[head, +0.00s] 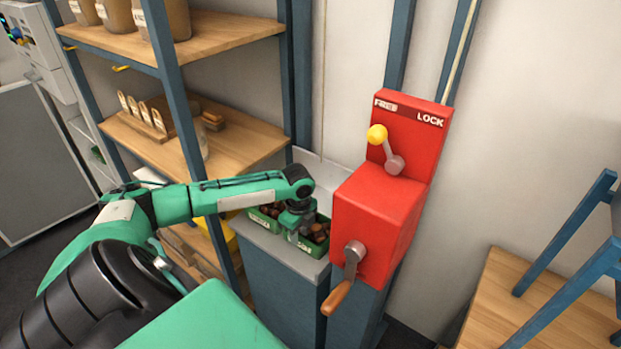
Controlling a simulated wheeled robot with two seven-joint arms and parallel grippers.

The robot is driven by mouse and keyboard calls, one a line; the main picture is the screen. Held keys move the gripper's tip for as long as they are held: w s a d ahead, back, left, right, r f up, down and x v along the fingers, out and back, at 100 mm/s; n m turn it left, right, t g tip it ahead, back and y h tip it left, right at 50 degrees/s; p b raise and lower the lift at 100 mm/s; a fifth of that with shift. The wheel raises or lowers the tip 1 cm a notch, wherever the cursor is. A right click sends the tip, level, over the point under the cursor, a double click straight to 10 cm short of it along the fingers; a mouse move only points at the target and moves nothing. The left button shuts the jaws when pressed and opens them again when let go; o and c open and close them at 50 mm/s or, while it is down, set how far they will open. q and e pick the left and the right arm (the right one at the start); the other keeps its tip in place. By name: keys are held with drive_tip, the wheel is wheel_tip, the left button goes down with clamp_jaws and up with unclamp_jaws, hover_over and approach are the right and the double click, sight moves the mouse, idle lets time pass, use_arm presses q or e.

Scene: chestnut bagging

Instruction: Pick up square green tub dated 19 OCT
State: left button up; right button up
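Green tubs holding brown chestnuts stand on a grey-topped blue cabinet. One tub (262,222) shows left of my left gripper. Another tub (311,248) shows below and right of it. Both have small pale labels on the front, too small to read, so I cannot tell which is dated 19 OCT. My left gripper (297,226) points down over the tubs, at or just above the right one. Its fingertips are hidden or too small to make out, so I cannot tell whether it is open or touches a tub. My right gripper is out of view.
A red box (378,215) with a yellow-knobbed lever (377,135), a FREE/LOCK plate and a wooden-handled crank (337,297) stands close right of the tubs. A wooden shelf rack (237,135) with blue posts stands at left. A blue-legged stand (567,235) is at far right.

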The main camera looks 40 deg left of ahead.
sight(300, 244)
use_arm(q)
wheel_tip(300, 244, down, 5)
drive_tip(key=shift+r+p, duration=0.15)
drive_tip(key=shift+p, duration=0.4)
clamp_jaws()
drive_tip(key=shift+s+d, duration=0.1)
